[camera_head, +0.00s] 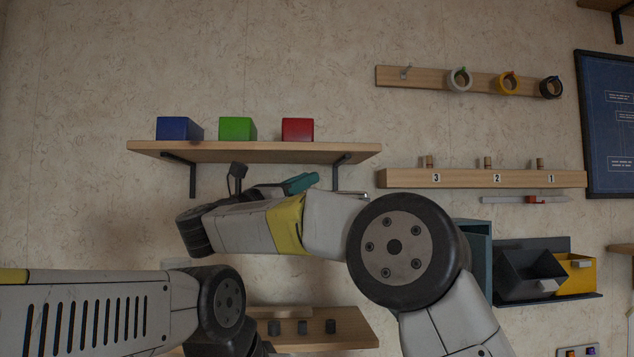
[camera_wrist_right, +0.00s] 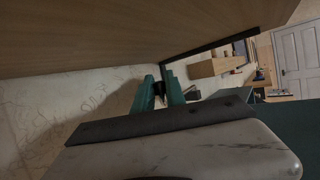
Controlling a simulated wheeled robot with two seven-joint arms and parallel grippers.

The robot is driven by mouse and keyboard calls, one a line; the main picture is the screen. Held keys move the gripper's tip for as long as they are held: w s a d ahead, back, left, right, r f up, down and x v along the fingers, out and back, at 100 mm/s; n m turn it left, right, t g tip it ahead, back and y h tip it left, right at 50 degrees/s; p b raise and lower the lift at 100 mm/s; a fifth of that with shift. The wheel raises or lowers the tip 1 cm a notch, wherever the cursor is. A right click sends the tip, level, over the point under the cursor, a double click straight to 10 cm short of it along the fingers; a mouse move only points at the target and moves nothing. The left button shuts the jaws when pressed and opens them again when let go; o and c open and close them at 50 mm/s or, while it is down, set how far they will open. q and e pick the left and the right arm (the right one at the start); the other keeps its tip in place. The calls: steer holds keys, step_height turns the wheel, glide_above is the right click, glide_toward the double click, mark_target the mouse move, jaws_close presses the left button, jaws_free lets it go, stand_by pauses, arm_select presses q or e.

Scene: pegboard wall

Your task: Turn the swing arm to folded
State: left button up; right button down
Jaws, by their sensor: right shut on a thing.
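My right gripper (camera_head: 312,179) shows as teal fingers under the wooden shelf, just behind my own right forearm. In the right wrist view, its two teal fingers (camera_wrist_right: 159,92) are close together on a small dark piece between their tips. This piece seems to be the grip of the swing arm. A short pale metal bar (camera_head: 352,195), apparently part of the swing arm, shows right of the fingers; the rest is hidden behind my forearm. My left arm enters at lower left, but its gripper is not visible.
The shelf (camera_head: 255,151) with blue, green and red blocks is close above my right gripper; its black bracket (camera_head: 337,174) is beside the fingertips. A lower wooden ledge (camera_head: 345,328), a numbered rail (camera_head: 520,179) and a dark bin (camera_head: 530,272) are nearby.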

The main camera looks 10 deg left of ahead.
steer(key=shift+w+a, duration=0.4)
steer(key=shift+w, duration=0.4)
steer(key=c, duration=1.4)
jaws_free()
steer(key=shift+s, duration=0.1)
steer(key=v, duration=0.7)
steer(key=shift+s+a+f, duration=0.2)
steer(key=shift+s, duration=0.1)
